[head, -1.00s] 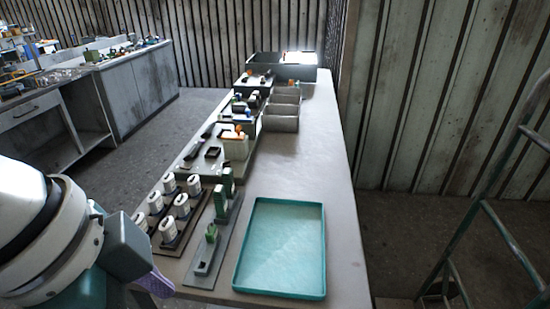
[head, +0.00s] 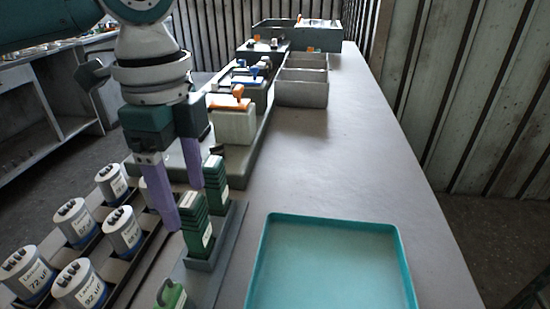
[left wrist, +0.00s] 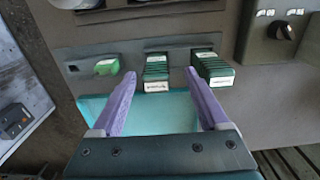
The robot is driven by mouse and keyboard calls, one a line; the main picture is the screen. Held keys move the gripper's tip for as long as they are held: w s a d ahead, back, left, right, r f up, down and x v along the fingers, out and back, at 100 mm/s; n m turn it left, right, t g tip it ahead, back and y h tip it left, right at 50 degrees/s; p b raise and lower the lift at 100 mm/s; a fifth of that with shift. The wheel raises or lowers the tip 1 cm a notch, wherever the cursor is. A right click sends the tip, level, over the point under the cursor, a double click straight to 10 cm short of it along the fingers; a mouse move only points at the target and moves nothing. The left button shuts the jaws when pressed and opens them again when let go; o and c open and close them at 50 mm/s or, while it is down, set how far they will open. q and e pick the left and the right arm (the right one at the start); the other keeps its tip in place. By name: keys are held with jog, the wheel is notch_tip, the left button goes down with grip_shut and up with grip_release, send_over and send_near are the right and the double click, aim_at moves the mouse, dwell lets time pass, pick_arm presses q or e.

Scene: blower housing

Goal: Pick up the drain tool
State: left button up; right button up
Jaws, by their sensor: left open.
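No label marks the drain tool, so I cannot tell for sure which item it is. A grey holder (head: 229,222) carries two dark green ribbed blocks with white labels, one nearer (head: 197,226) and one farther (head: 217,188). A bright green piece (head: 172,295) sits at its near end, cut by the frame. My left gripper (head: 182,200) points down, open and empty, beside and above the blocks. In the left wrist view its purple fingers (left wrist: 160,82) are spread, with one ribbed block (left wrist: 156,72) appearing between them and the bright green piece (left wrist: 107,66) to the left.
Several labelled white capacitors (head: 124,232) stand in a dark rack left of the holder. An empty teal tray (head: 408,262) lies on the right. Grey bins (head: 302,92) and a block with an orange-topped item (head: 233,124) stand farther back. The bench between tray and bins is clear.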

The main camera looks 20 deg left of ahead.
aim_at(195, 224)
pick_arm(q)
jog(key=f, duration=0.3)
jog(key=d+f, duration=0.1)
jog(key=shift+s+f, duration=0.25)
jog(key=shift+f, duration=0.55)
jog(key=shift+w, duration=0.1)
jog(key=c, duration=1.2)
